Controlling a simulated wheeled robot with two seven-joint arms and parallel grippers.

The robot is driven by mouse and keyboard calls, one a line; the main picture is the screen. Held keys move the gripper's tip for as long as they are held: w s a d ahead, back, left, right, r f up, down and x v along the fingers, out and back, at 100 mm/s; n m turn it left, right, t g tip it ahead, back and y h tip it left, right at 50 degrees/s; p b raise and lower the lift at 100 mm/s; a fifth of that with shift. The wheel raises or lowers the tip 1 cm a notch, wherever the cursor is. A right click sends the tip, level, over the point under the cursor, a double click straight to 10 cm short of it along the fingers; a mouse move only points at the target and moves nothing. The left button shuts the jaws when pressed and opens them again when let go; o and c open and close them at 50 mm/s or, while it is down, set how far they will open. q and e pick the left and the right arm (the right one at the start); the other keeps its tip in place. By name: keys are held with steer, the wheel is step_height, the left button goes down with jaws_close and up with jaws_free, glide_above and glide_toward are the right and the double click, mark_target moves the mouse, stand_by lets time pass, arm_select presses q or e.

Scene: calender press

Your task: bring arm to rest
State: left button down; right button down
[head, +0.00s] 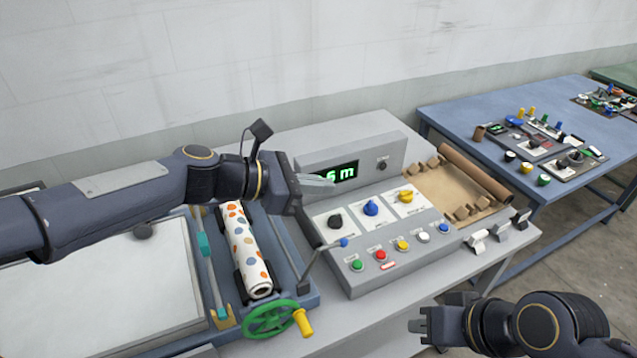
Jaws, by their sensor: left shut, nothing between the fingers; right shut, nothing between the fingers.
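My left gripper (318,184) is shut and empty. It is held above the grey control console (335,260), with its fingertips in front of the green digital display (346,172) and hiding part of it. My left arm reaches in from the left across the picture. My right gripper (420,325) is shut and empty at the lower right, in front of the table's front edge and apart from everything on it.
A dotted roll (246,250) lies in the press, with a green handwheel (270,319) in front. The console carries knobs and several coloured buttons. A cardboard-coloured tray (446,188) stands to the right. A blue table (455,118) with more panels stands behind at right.

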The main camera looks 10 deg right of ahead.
arm_select(q)
steer(key=s+a+f+m+t+y, duration=0.1)
steer(key=s+a+m+y, duration=0.1)
steer(key=s+a+m, duration=0.45)
steer(key=s+a+f+m+t+y, duration=0.1)
steer(key=s+a+f+m+y, duration=0.2)
steer(key=a, duration=0.7)
steer(key=s+a+f+m+t+y, duration=0.1)
steer(key=s+a+f+m+y, duration=0.3)
steer(key=s+a+f+m, duration=0.3)
steer(key=s+a+m, duration=0.1)
steer(key=s+a, duration=0.4)
steer(key=s, duration=0.1)
steer(key=shift+y, duration=0.4)
